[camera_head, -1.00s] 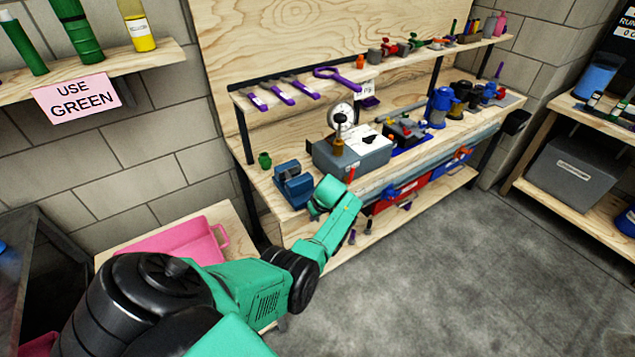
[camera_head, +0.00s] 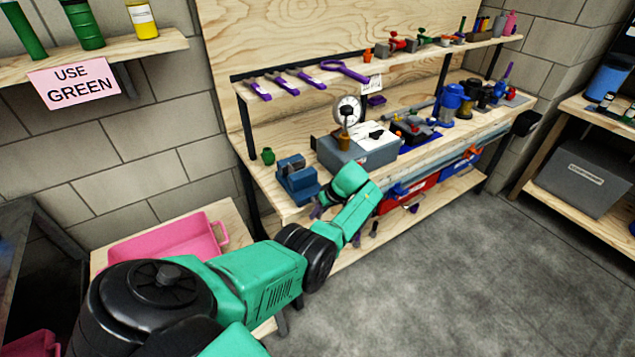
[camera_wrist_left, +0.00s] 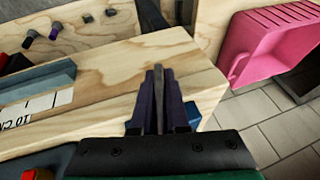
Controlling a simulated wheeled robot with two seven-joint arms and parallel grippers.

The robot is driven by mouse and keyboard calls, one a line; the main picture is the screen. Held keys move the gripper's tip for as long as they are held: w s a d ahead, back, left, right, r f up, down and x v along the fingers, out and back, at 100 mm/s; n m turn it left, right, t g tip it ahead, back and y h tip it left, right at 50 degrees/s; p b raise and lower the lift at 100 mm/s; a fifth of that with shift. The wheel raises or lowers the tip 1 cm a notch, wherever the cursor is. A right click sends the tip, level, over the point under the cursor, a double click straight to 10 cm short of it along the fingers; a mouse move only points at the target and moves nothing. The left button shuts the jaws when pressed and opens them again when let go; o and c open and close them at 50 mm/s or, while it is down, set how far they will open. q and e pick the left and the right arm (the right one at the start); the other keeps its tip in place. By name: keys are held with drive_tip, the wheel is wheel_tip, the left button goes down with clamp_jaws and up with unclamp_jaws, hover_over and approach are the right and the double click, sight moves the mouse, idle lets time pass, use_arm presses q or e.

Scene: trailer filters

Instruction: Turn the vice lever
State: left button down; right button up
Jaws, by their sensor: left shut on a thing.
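The blue vice (camera_head: 296,182) stands at the left front end of the wooden workbench. My left gripper (camera_head: 317,211) is at the vice's front right side, low near the bench's front edge, with the hand tilted down to the left. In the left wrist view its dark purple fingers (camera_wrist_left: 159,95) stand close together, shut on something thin. By its place this looks to be the vice lever, but the fingers hide it and I cannot make out its shape. My right gripper is in no view.
A grey box with a gauge (camera_head: 360,150) stands just right of the vice. A pink bin (camera_head: 165,243) sits on a low table at left. Purple tools (camera_head: 300,80) lie on the shelf above. The floor (camera_head: 430,290) at right is clear.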

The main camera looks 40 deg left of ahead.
use_arm(q)
drive_tip(key=c, duration=0.9)
unclamp_jaws()
drive_tip(key=v, duration=1.4)
drive_tip(key=shift+d+r, duration=0.1)
drive_tip(key=shift+r, duration=0.1)
drive_tip(key=s+d+f+m+t+h, duration=0.1)
drive_tip(key=s+f+m, duration=0.25)
drive_tip(key=f, duration=0.65)
drive_tip(key=s+d+f+m, duration=0.1)
drive_tip(key=s+f+m, duration=0.25)
drive_tip(key=f, duration=0.75)
drive_tip(key=s+d+f+m+t+h, duration=0.1)
drive_tip(key=s+f+m, duration=0.25)
drive_tip(key=f, duration=0.65)
drive_tip(key=s+d+f+m+h, duration=0.1)
drive_tip(key=s+f, duration=0.4)
drive_tip(key=s, duration=0.5)
drive_tip(key=s+d+f+m+h, duration=0.1)
drive_tip(key=s+f, duration=0.4)
drive_tip(key=s, duration=0.5)
drive_tip(key=s+d+f+m+h, duration=0.1)
drive_tip(key=s+d+f+m, duration=0.2)
drive_tip(key=s, duration=0.8)
wheel_tip(320, 180, down, 2)
drive_tip(key=shift+f+m, duration=0.15)
drive_tip(key=shift+m, duration=0.4)
